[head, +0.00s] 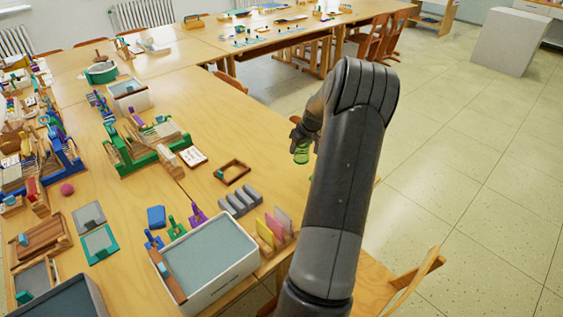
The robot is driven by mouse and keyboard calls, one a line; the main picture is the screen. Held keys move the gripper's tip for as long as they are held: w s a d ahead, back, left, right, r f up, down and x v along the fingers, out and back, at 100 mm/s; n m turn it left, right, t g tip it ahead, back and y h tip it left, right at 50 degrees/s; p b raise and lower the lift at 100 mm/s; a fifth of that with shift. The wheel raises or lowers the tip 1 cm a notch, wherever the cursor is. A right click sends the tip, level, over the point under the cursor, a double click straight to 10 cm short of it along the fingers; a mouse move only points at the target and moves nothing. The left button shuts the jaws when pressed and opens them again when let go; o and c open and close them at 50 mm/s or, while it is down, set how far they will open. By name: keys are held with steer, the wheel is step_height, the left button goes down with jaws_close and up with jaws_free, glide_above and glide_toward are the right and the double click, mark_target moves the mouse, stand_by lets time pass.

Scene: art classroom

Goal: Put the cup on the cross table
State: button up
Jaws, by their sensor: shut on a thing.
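My gripper (300,138) is beyond my dark arm, near the right edge of the long wooden table (240,130). It is shut on a green, see-through cup (301,153), which hangs below the fingers. The fingers are small and partly hidden by my own arm. The cup shows against the table's edge and the floor; I cannot tell its exact height. Another wooden table (262,36) stands crosswise at the back, with small items on it and a bare front edge.
A white bin (210,262), a small wooden frame (233,172) and a green wooden rack (140,155) stand on the near table. Wooden chairs (378,42) stand by the back table. A chair (405,280) is at lower right. The tiled floor at right is open up to a grey block (508,42).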

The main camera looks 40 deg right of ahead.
steer(key=shift+w+a+f, duration=0.5)
steer(key=shift+w+f, duration=0.7)
steer(key=shift+f, duration=0.2)
steer(key=shift+w+a+f, duration=0.5)
steer(key=shift+w+f, duration=0.75)
steer(key=shift+f, duration=0.15)
steer(key=shift+w+a+f, duration=0.5)
steer(key=shift+w+f, duration=0.7)
steer(key=shift+f, duration=0.2)
steer(key=shift+f, duration=0.2)
steer(key=o, duration=0.9)
steer(key=shift+o, duration=0.2)
steer(key=shift+r, duration=0.1)
steer(key=v, duration=1)
steer(key=shift+s+a+r, duration=0.15)
steer(key=shift+s+r, duration=0.15)
